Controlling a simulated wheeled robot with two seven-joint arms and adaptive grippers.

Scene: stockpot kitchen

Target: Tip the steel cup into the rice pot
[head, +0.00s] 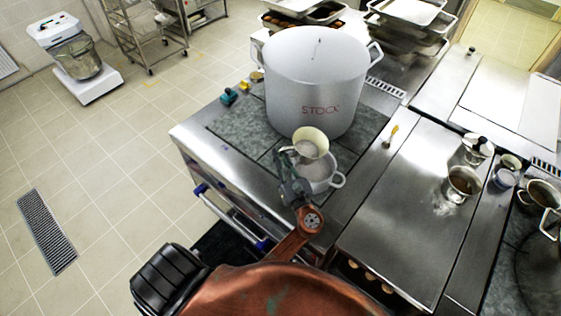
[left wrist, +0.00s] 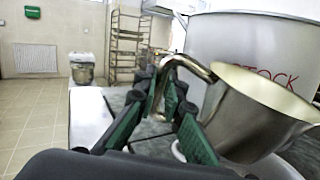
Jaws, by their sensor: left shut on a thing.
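Pale contents show inside the cup in the head view. My left gripper (head: 288,163) is shut on the cup's curved handle. In the left wrist view my left gripper's fingers (left wrist: 172,108) close around the handle, and the steel cup (left wrist: 250,118) is tilted, its rim sloping down to the right. The cup covers part of the rice pot, whose inside looks pale. My right gripper is not in view.
A large stockpot (head: 312,95) marked STOCK stands right behind the cup. A yellow-handled brush (head: 391,135) lies right of it. A steel pan (head: 463,187) and small containers stand on the right counter. The steel counter (head: 400,200) between is mostly clear.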

